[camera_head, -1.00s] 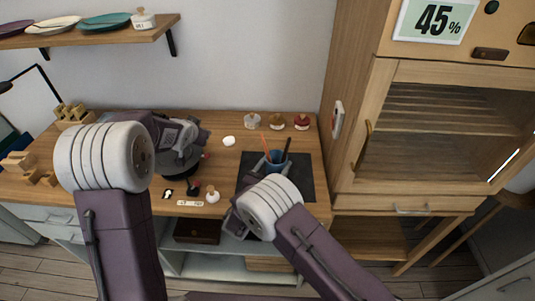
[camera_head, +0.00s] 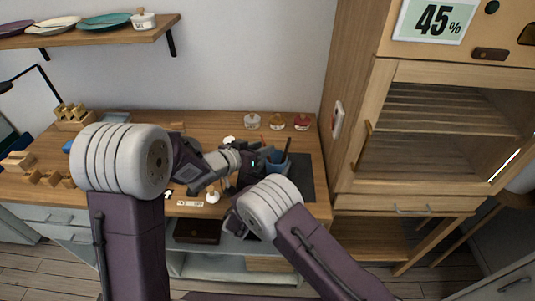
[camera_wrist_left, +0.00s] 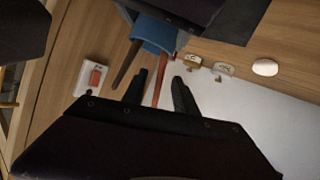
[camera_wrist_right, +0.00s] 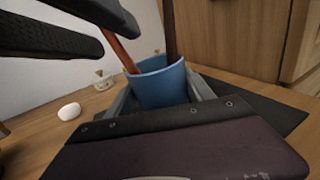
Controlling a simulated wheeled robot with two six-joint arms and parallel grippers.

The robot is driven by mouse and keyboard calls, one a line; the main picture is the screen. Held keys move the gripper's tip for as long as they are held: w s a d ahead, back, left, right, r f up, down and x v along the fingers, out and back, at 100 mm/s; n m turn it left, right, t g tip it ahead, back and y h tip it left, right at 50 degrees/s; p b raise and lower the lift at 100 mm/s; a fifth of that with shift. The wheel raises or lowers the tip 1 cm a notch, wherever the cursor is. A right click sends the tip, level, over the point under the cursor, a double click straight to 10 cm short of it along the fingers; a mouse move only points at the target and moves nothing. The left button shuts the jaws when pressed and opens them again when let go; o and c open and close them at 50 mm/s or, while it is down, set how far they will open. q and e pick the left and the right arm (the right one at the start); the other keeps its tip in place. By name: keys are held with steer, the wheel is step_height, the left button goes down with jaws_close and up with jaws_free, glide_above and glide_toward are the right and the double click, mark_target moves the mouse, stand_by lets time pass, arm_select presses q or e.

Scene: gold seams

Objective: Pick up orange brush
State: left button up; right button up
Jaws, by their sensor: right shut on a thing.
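The orange brush (camera_wrist_left: 160,82) stands in a blue cup (camera_wrist_right: 160,88) beside a dark brush (camera_wrist_left: 127,64). My left gripper (camera_wrist_left: 160,88) is open, with one finger on each side of the orange brush's handle and gaps showing. In the right wrist view the orange brush (camera_wrist_right: 122,52) leans up past the left gripper's dark fingers. My right gripper (camera_wrist_right: 162,97) is shut on the blue cup, fingers on its two sides.
A dark mat (camera_head: 305,178) lies under the cup. Several small lidded jars (camera_head: 275,122) stand at the table's back, and a white stone-like piece (camera_wrist_right: 69,111) lies nearby. A tall wooden cabinet (camera_head: 350,195) stands right of the table.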

arm_select(q)
steer(key=x, duration=0.5)
steer(key=shift+w+d+f, duration=0.1)
jaws_close()
step_height(320, 180, up, 10)
stand_by(0.4)
arm_select(e)
steer(key=o, duration=1.6)
steer(key=shift+o, duration=0.2)
